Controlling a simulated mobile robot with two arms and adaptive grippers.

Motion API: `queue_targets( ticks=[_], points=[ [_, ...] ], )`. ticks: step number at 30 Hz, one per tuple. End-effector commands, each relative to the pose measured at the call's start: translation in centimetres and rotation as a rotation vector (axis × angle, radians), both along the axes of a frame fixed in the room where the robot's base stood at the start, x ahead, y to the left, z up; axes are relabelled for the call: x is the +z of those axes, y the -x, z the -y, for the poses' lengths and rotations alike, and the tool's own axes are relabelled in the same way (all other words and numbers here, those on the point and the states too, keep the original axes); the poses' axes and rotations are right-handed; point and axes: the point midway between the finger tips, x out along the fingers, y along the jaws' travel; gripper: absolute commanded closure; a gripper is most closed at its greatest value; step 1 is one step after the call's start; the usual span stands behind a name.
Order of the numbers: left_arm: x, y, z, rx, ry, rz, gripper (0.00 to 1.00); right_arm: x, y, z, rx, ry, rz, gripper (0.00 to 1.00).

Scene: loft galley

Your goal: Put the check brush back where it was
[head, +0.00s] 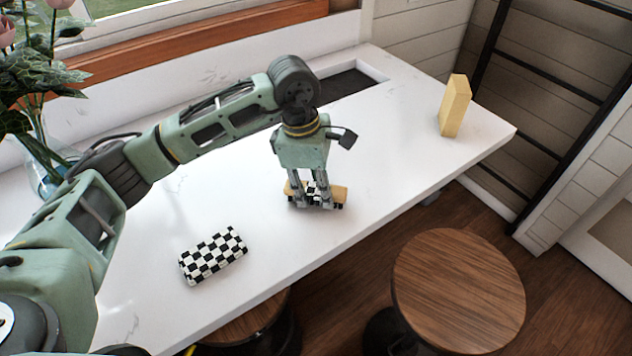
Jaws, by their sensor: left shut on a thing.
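My left gripper (314,198) points down over the middle of the white counter. It is shut on the check brush (339,192), which has tan ends, a black-and-white patch between the fingers and dark bristles below. The fingers hide part of the brush. I cannot tell whether its bristles touch the counter or hang just above it. My right gripper is not in view.
A black-and-white checked block (213,256) lies on the counter (400,150) near the front edge. A tan block (455,106) stands upright at the right end. A dark recess (345,85) is at the back. A flower vase (42,165) stands left. Stools (458,288) stand in front.

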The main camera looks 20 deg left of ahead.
Motion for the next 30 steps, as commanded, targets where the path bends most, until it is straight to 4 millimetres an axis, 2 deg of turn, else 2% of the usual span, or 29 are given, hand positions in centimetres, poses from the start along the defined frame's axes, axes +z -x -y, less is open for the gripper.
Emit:
queue_targets(
  ticks=[4, 11, 12, 18, 26, 30],
  points=[
    [-0.1, 0.0, 0.0, 0.000, 0.001, 0.001, 0.97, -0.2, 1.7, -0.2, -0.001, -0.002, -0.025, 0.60],
    [-0.5, 0.0, 0.0, 0.000, 0.000, 0.001, 0.97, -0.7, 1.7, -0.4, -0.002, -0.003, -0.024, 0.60],
    [-0.5, 0.0, 0.0, 0.000, 0.000, 0.000, 0.71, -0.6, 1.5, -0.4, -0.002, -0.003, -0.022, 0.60],
    [-0.4, 0.0, 0.0, 0.000, 0.000, 0.000, 0.54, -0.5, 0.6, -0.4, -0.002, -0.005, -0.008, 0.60],
    [-0.4, 0.0, 0.0, 0.000, 0.000, 0.000, 0.54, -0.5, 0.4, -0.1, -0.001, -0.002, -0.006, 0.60],
    [0.2, 0.0, 0.0, 0.000, 0.000, 0.000, 0.54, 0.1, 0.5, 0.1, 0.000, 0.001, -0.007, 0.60]
  ],
)
